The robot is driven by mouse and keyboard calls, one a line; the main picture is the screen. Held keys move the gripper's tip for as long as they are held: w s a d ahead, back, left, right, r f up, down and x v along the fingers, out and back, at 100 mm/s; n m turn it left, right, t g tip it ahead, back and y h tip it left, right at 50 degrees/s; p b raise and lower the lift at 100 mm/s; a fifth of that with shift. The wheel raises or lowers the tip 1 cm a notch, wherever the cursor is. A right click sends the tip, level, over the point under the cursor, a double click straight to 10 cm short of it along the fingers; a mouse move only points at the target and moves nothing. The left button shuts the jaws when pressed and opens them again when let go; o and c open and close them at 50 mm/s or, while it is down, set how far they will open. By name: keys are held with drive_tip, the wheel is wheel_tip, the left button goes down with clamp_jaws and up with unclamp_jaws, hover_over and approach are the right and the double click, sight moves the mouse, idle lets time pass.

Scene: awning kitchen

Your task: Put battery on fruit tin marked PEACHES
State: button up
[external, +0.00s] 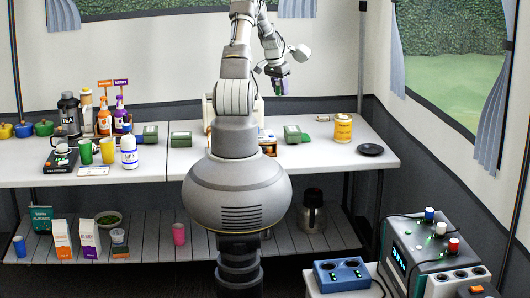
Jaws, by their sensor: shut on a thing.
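My gripper (279,85) is raised above the back of the right half of the table, pointing down. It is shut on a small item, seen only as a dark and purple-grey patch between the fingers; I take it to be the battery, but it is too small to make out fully. A yellow-orange tin (342,130) with a pale label band stands upright on the table, to the right of and below my gripper in the picture. Its lettering is too small to read. The gripper and the tin are clearly apart.
A dark plate (370,150) lies right of the tin. A green box (293,134) stands left of it. More boxes, bottles, cups and pots crowd the left table. A device with knobs (437,254) stands at the front right. Bare table lies in front of the tin.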

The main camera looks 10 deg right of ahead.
sight(346, 115)
drive_tip(key=s+d+p, duration=0.1)
drive_tip(key=s+d, duration=1)
drive_tip(key=d, duration=0.5)
drive_tip(key=shift+m, duration=0.3)
drive_tip(key=x, duration=0.3)
drive_tip(key=s+x, duration=0.1)
drive_tip(key=shift+w+f, duration=0.1)
drive_tip(key=shift+f, duration=0.3)
drive_tip(key=w+d+b, duration=0.1)
drive_tip(key=w+d, duration=0.2)
drive_tip(key=w+d+f+b, duration=0.1)
drive_tip(key=w+d, duration=0.2)
drive_tip(key=w, duration=0.1)
drive_tip(key=w+d+b, duration=0.1)
drive_tip(key=w+d, duration=0.2)
drive_tip(key=shift+w+d+f, duration=0.1)
drive_tip(key=shift+w+f, duration=0.25)
drive_tip(key=shift+w, duration=0.05)
drive_tip(key=shift+w+d, duration=0.35)
drive_tip(key=shift+w, duration=0.05)
drive_tip(key=shift+f+b, duration=1)
drive_tip(key=shift+f, duration=0.65)
